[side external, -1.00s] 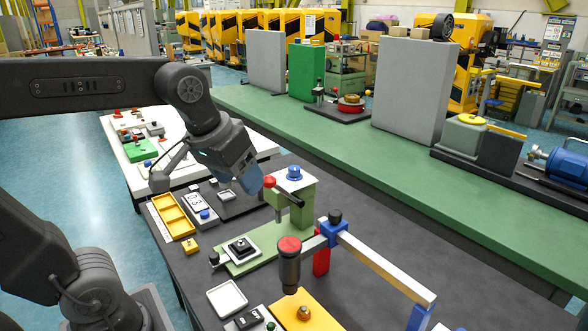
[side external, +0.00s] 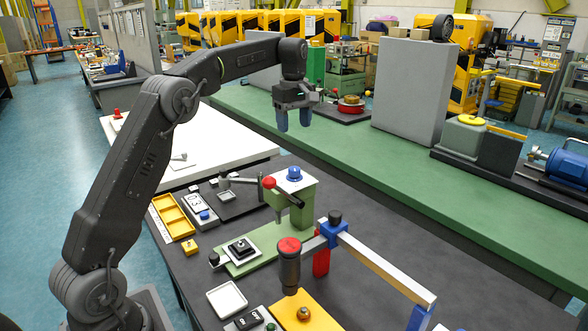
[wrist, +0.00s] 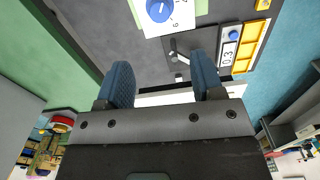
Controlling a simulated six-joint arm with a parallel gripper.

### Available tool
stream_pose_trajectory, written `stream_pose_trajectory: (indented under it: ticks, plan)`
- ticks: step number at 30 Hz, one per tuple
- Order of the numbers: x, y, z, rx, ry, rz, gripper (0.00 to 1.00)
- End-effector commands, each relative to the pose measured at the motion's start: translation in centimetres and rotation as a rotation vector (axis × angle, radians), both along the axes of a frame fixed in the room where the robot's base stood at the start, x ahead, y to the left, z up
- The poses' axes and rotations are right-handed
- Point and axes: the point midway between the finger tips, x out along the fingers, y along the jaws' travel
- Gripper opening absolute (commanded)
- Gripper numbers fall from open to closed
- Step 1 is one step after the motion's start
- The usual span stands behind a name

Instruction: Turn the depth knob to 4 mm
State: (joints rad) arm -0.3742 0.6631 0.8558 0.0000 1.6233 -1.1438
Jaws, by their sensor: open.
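The depth knob (side external: 294,173) is blue and sits on a white dial plate on top of the green press (side external: 304,211). In the wrist view the knob (wrist: 159,10) is at the top edge, partly cut off, with dial digits, among them a 6, beside it; I cannot read its setting. My gripper (side external: 294,122) is open and empty, its blue fingers pointing down, and appears well above the knob in the side view. In the wrist view its two fingers (wrist: 161,75) are spread apart with nothing between them.
A lever with a red ball (side external: 269,183) stands at the press's left. A display box reading 0.3 (side external: 196,203) and a yellow tray (side external: 172,215) lie further left. A metal bar (side external: 380,262) and a red-topped grey cylinder (side external: 289,266) stand in front. The air around my gripper looks clear.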

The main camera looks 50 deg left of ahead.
Motion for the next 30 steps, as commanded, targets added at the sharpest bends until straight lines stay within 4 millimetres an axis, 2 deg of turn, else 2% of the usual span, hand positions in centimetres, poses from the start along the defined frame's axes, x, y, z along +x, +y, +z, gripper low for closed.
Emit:
stream_pose_trajectory:
  ticks: [5, 15, 21, 25, 30]
  plan:
    - [0.0, 0.1, -1.6, -0.002, 0.005, 0.004, 0.61]
    - [0.0, 0.0, -8.4, -0.002, 0.004, 0.002, 0.61]
    - [0.0, 0.0, -11.8, -0.001, 0.002, 0.001, 0.61]
    - [0.0, 0.0, -13.1, -0.001, 0.002, 0.001, 0.61]
    - [0.0, 0.0, -13.7, 0.000, -0.001, 0.001, 0.61]
